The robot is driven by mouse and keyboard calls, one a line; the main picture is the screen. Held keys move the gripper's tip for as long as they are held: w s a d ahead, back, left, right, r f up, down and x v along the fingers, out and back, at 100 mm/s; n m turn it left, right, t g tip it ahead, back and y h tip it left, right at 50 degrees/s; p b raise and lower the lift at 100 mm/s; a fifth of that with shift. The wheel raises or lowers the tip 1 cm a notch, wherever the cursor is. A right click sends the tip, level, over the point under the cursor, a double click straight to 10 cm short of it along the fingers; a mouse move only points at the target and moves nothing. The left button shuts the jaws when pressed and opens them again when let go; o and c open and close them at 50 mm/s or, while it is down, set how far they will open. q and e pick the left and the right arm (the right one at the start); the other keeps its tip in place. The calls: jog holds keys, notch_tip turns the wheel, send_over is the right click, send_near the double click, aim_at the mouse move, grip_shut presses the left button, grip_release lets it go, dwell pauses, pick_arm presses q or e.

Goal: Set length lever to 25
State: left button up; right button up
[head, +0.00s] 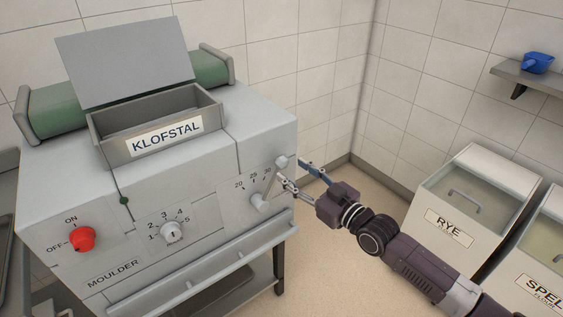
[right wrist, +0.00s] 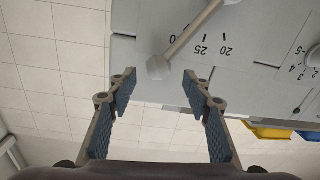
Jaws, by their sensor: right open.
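The length lever is on the right part of the moulder's front, its knob (head: 282,162) up and to the right beside the 30 mark of the 20-25-30 scale (head: 253,177). In the right wrist view the lever's hexagonal knob (right wrist: 158,67) shows at the end of a slanting rod, and the rod passes close by the 30, partly hiding it. My right gripper (head: 303,174) is open and empty, just right of the lever. In the wrist view the knob appears between the fingertips and beyond them, with no visible contact. My left gripper is not in view.
The moulder (head: 200,190) also carries a red on-off knob (head: 82,239) and a white dial (head: 172,232). A ledge (head: 205,268) runs below its front. Flour bins, RYE (head: 478,205) and SPELT, stand at the right. A wall shelf (head: 530,76) holds a blue scoop.

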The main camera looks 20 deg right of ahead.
aim_at(285, 165)
jog(key=x, duration=0.4)
jog(key=shift+w+f, duration=0.1)
jog(key=shift+w, duration=0.3)
jog(key=shift+w+a, duration=0.25)
jog(key=shift+w, duration=0.25)
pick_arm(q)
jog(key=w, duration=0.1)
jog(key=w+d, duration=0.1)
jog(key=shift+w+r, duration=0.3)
pick_arm(e)
jog(key=shift+w, duration=0.15)
jog(key=c, duration=0.5)
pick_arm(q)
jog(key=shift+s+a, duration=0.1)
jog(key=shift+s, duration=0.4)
pick_arm(e)
grip_shut()
